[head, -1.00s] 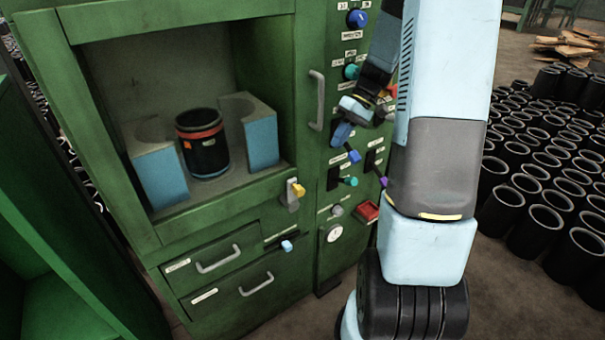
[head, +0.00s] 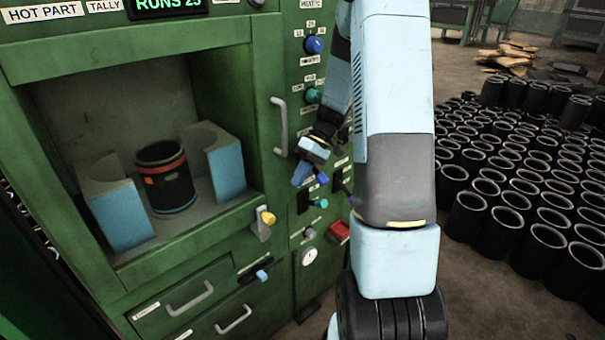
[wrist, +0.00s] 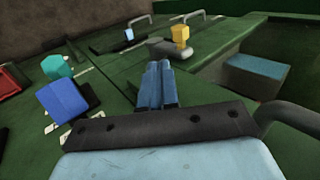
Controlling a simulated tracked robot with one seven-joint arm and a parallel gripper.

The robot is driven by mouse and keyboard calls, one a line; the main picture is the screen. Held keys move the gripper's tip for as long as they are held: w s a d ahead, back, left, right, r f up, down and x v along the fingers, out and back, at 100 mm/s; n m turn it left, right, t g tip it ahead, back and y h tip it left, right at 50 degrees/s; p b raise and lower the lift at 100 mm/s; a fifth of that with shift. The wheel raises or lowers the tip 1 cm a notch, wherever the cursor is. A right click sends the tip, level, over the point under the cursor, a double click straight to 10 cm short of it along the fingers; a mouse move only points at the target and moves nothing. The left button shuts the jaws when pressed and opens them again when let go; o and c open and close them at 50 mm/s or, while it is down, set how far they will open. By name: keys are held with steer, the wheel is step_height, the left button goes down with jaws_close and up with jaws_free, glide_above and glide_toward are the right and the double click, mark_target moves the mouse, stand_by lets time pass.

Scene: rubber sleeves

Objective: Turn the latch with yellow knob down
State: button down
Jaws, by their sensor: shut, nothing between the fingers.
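The latch with the yellow knob (head: 267,217) is on the green front of the machine, by the lower right corner of the open chamber. Its grey body (head: 260,234) shows just below the knob. In the wrist view the yellow knob (wrist: 180,36) stands beyond my fingertips, slightly right, with the grey latch part (wrist: 170,48) under it. My gripper (head: 299,175) is in front of the panel, above and right of the knob, and apart from it. Its blue fingers (wrist: 157,82) are shut together and empty.
A vertical handle (head: 280,127) stands out near my gripper and also shows at lower right in the wrist view (wrist: 285,112). Blue and teal knobs (head: 319,203) stick out to the right. Drawers with handles lie below. The chamber holds a black sleeve (head: 167,180) between blue-faced blocks.

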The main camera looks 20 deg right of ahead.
mark_target(271, 214)
steer(key=s+a+f, duration=0.2)
steer(key=a+f, duration=0.3)
steer(key=a, duration=0.2)
steer(key=shift+s+a+f, duration=0.15)
steer(key=shift+s+f, duration=0.05)
steer(key=shift+f, duration=0.2)
steer(key=shift+s+a+r, duration=0.15)
steer(key=shift+a, duration=0.25)
steer(key=shift+s+a+r, duration=0.1)
steer(key=shift+s+a, duration=0.05)
steer(key=shift+a, duration=0.25)
steer(key=shift+w+d, duration=0.1)
